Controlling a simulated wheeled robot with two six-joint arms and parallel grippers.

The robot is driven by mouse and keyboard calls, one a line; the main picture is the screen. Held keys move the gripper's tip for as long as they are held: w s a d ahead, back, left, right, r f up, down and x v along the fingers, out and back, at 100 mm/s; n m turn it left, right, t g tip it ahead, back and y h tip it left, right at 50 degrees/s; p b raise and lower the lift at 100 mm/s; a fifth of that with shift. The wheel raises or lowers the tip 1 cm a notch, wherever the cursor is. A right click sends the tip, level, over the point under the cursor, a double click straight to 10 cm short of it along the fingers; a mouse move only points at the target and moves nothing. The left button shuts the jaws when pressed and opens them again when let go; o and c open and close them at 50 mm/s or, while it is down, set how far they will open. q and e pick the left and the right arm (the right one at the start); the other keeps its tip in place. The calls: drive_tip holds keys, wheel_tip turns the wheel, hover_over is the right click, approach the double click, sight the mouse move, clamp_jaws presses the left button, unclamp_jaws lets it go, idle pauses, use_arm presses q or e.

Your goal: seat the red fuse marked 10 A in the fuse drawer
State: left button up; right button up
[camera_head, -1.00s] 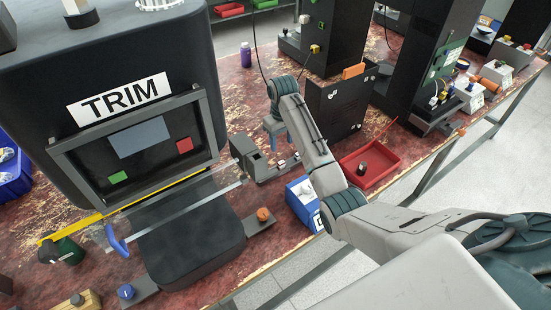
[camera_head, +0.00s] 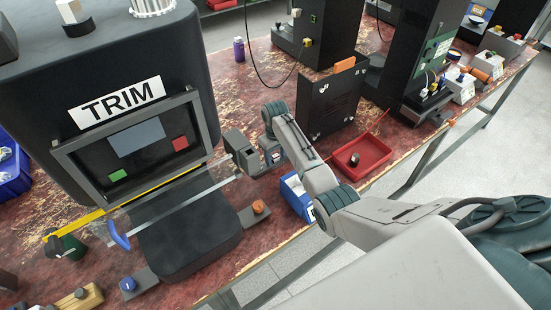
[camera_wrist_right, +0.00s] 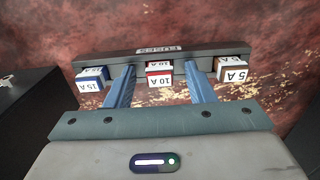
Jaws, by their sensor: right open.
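In the right wrist view, the red fuse (camera_wrist_right: 159,80) marked 10 A stands in a dark grey rack (camera_wrist_right: 120,61) labelled FUSES. A blue 15 A fuse (camera_wrist_right: 92,80) is at its left and a brown 5 A fuse (camera_wrist_right: 232,69) at its right. My right gripper (camera_wrist_right: 160,70) is open, its two blue fingers on either side of the red fuse with gaps between. In the head view, my right arm hides most of the rack and fingers. My left gripper is out of view.
The black TRIM machine (camera_head: 115,60) fills the left. A black panel box (camera_head: 330,105) stands behind the arm.

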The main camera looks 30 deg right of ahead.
drive_tip(key=c, duration=1.1)
drive_tip(key=shift+o, duration=0.2)
drive_tip(key=shift+r, duration=0.1)
